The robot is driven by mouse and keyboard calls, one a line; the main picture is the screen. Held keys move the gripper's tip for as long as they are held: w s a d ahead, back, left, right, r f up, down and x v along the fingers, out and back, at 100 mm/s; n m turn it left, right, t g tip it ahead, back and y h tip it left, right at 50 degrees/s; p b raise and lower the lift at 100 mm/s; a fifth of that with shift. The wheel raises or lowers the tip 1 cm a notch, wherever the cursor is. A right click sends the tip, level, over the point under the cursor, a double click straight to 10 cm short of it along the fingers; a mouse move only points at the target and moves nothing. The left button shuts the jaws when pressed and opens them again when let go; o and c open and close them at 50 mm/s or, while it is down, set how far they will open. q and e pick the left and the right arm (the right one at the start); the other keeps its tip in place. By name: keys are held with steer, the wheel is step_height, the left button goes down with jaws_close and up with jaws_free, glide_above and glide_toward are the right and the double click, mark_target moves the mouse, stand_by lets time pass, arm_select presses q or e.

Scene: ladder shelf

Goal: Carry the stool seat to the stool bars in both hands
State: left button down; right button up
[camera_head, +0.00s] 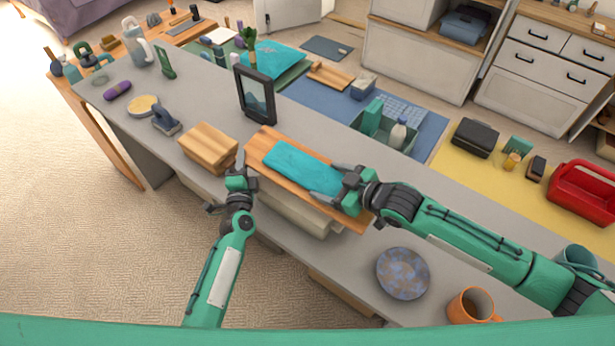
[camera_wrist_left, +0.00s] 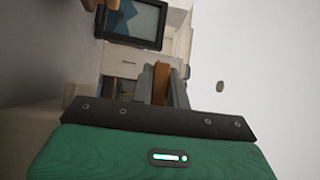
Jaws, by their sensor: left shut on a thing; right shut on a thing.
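The stool seat looks to be the long wooden board (camera_head: 262,143) with a teal pad (camera_head: 298,166) on top, above the front of the grey counter. My left gripper (camera_head: 243,174) is at the board's left end, and in the left wrist view its fingers (camera_wrist_left: 163,88) are shut on a brown wooden edge (camera_wrist_left: 160,80). My right gripper (camera_head: 338,185) is shut on the seat near its right end and covers part of the pad. Pale cream blocks (camera_head: 300,212) show below the board. I cannot clearly make out the stool bars.
A wooden block stack (camera_head: 208,147) stands close left of the seat. A dark picture frame (camera_head: 256,97) stands behind it. A speckled plate (camera_head: 403,272) and an orange mug (camera_head: 472,305) are on the counter at the right front. Bare counter lies between the plate and the board.

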arm_select(q)
steer(key=shift+f, duration=0.1)
stand_by(0.6)
steer(key=shift+f+b, duration=0.7)
steer(key=shift+b, duration=0.1)
arm_select(e)
steer(key=shift+f, duration=0.7)
arm_select(q)
steer(key=shift+f+b, duration=0.35)
arm_select(e)
steer(key=shift+f, duration=0.35)
